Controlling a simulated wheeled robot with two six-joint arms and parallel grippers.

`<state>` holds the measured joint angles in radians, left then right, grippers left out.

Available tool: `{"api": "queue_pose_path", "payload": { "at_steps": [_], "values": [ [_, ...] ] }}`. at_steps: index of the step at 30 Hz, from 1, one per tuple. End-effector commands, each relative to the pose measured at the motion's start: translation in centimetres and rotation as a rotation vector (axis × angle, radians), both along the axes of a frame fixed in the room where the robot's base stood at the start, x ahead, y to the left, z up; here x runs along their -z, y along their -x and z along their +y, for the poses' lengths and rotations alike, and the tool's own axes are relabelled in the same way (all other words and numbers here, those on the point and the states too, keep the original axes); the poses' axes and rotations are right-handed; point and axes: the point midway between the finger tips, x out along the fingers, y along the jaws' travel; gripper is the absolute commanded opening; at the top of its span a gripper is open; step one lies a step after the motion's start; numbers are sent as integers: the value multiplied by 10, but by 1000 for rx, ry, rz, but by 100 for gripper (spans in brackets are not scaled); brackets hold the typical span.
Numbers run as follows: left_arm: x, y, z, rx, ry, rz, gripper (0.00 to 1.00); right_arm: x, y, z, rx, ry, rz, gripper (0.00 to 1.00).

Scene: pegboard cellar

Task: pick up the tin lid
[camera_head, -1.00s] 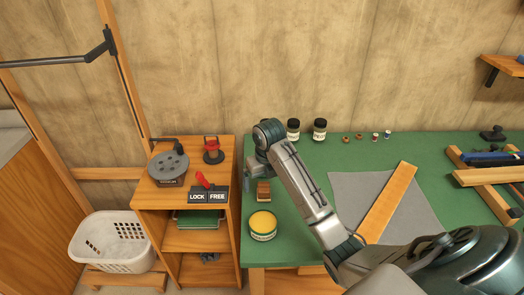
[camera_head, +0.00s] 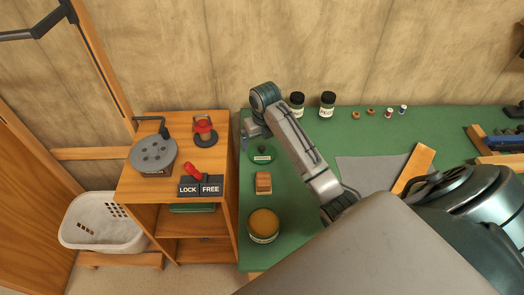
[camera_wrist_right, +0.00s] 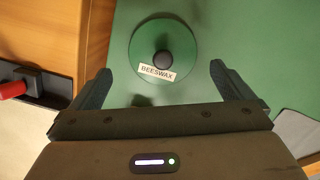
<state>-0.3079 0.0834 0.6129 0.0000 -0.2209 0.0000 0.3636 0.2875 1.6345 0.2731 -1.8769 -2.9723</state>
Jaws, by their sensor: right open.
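The tin lid (camera_wrist_right: 150,38) is a round green disc with a black knob and a label reading BEESWAX. It lies flat on the green bench top, and also shows in the head view (camera_head: 262,157) near the bench's left edge. My right gripper (camera_wrist_right: 161,80) is open and empty, its two fingers spread either side of the lid's near part in the wrist view, apart from it. In the head view the right gripper (camera_head: 252,131) is just behind the lid, partly hidden by its own wrist. My left gripper is not in view.
An open tin with yellowish contents (camera_head: 264,224) and a wooden block (camera_head: 263,183) stand in front of the lid. Two dark jars (camera_head: 327,104) stand behind, right of my arm. A wooden cabinet (camera_head: 227,150) with a lock/free switch adjoins on the left. A grey cloth (camera_head: 365,172) lies right.

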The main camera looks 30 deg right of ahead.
Motion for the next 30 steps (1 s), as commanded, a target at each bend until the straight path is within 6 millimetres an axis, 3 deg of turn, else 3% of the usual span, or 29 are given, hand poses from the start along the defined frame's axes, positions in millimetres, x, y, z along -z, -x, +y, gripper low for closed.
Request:
{"api": "queue_pose_path", "payload": {
  "at_steps": [6, 12, 20, 25, 30],
  "values": [
    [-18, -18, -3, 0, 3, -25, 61, 23, 0, -3, 0, -1, 6, 100],
    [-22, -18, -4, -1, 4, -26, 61, 49, -4, -4, 0, 0, 1, 100],
    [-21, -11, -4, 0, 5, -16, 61, 53, -4, -4, 0, 0, -1, 100],
    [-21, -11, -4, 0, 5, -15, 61, 53, -4, -4, 0, 0, -1, 69],
    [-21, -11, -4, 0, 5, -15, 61, 52, -4, -4, 0, 0, -1, 68]
  ]
}}
